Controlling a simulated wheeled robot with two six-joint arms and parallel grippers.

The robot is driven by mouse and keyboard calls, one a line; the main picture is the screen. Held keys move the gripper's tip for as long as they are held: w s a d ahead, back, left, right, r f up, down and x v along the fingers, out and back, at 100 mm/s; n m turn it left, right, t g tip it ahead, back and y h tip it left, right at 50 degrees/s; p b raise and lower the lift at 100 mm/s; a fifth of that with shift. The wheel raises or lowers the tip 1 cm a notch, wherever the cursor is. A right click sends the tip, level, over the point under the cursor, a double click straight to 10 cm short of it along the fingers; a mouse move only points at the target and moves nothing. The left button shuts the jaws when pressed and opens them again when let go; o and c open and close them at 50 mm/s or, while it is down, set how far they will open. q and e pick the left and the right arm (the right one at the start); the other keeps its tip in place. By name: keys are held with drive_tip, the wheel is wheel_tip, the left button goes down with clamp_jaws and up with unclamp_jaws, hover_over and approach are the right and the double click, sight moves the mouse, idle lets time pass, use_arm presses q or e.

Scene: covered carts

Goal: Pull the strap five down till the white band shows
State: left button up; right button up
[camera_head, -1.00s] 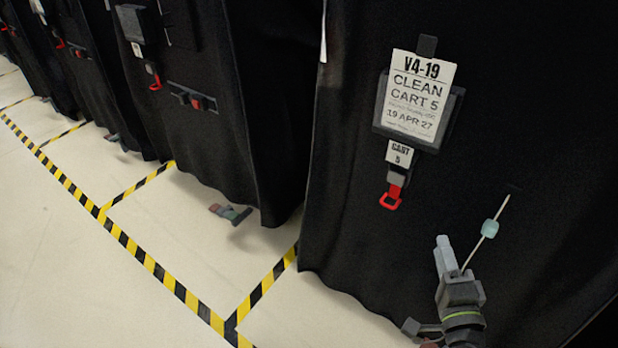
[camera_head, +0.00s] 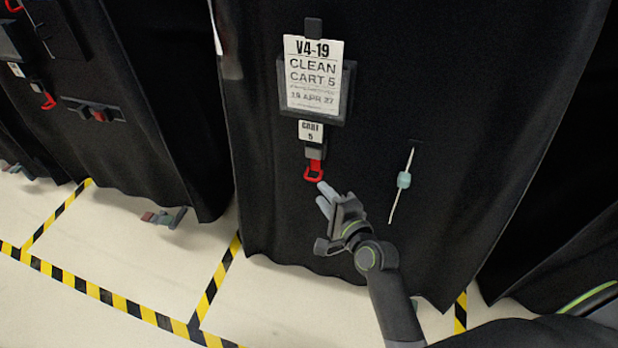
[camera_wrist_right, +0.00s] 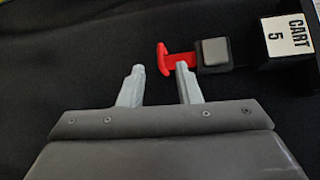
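Strap five hangs on the black cover below the small "CART 5" tag (camera_head: 311,131), which also shows in the wrist view (camera_wrist_right: 288,35). It has a red pull loop (camera_head: 313,171) under a grey buckle (camera_head: 315,151). In the wrist view the red loop (camera_wrist_right: 163,60) lies at the fingertips, beside the grey buckle (camera_wrist_right: 213,51). My right gripper (camera_head: 322,196) is open, just below the loop. In the wrist view its two fingers (camera_wrist_right: 160,72) stand apart; I cannot tell whether either touches the loop. No white band shows on the strap. My left gripper is out of view.
A "CLEAN CART 5" card (camera_head: 314,75) hangs above the strap. A thin pale tie with a teal bead (camera_head: 403,180) hangs to the right. Another covered cart (camera_head: 150,100) stands left. Yellow-black tape (camera_head: 215,285) marks the pale floor.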

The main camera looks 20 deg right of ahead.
sight(310, 179)
drive_tip(key=x, duration=0.7)
drive_tip(key=shift+w, duration=0.4)
clamp_jaws()
